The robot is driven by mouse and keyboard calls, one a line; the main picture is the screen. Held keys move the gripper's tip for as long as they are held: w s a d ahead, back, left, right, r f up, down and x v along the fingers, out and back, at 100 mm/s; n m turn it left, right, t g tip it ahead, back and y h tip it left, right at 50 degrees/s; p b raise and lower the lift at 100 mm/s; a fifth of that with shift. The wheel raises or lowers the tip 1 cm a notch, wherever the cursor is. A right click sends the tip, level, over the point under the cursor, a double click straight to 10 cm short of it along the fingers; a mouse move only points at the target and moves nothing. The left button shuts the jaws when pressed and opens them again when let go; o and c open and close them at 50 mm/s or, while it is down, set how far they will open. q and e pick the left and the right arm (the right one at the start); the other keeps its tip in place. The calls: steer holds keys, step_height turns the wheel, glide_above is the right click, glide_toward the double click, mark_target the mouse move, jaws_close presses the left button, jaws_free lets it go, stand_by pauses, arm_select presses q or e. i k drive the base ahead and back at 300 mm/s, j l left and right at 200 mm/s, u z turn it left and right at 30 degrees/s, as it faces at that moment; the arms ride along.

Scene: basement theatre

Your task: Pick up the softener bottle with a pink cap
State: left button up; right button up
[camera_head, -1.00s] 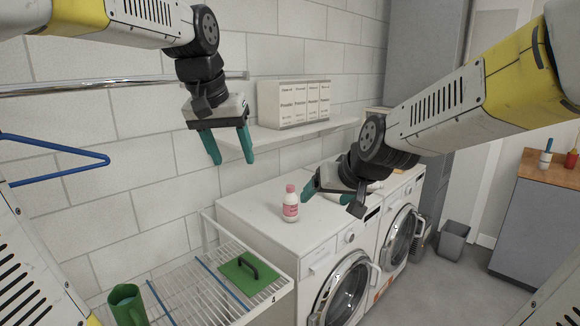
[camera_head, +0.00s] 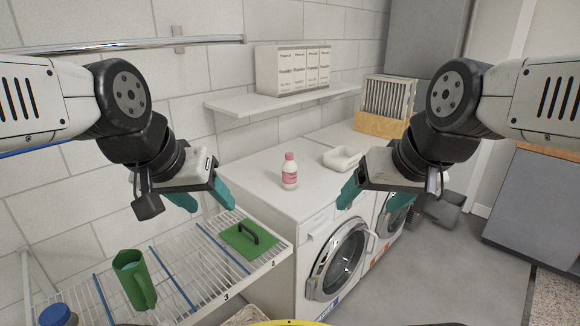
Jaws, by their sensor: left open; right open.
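The softener bottle (camera_head: 290,172), white with a pink label and pink cap, stands upright on top of the near white washing machine (camera_head: 262,196). My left gripper (camera_head: 212,203) is open and empty, to the left of the bottle above the wire rack. My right gripper (camera_head: 345,195) is open and empty, to the right of the bottle near the washer's front edge. Neither gripper touches the bottle.
A white dish (camera_head: 342,158) lies right of the bottle. A wall shelf (camera_head: 235,105) holds powder boxes (camera_head: 292,70). The washer top around the bottle is clear.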

mark_target(289, 169)
steer(key=i+l+u, duration=0.7)
steer(key=l, duration=0.15)
steer(key=i+l+u, duration=0.2)
steer(key=l, duration=0.15)
steer(key=l+u, duration=0.25)
steer(key=i+l, duration=0.05)
steer(key=l, duration=0.05)
